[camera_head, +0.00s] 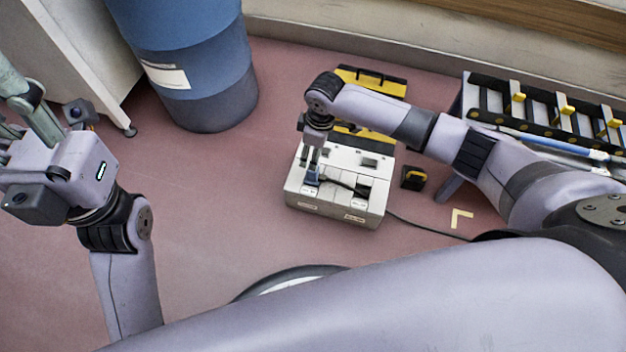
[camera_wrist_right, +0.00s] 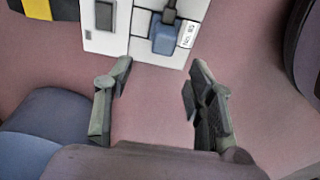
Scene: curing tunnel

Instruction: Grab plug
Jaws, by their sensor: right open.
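The blue plug (camera_head: 312,176) sits on the front left part of a white socket box (camera_head: 372,208) on the floor. In the right wrist view the plug (camera_wrist_right: 164,40), with a black cable at its top, is near the top edge, beside a label. My right gripper (camera_head: 314,158) is above the box, close to the plug. In its wrist view the right gripper (camera_wrist_right: 159,76) is open and empty, with the plug beyond its fingertips. My left gripper (camera_head: 18,112) is at the left edge, away from the box, partly cut off.
A blue barrel (camera_head: 205,70) stands back left beside a white cabinet (camera_head: 70,40). A black rack with yellow clips (camera_head: 540,105) is at right. A small black-and-yellow block (camera_head: 413,178) is right of the box. A cable (camera_head: 425,226) runs right along the floor.

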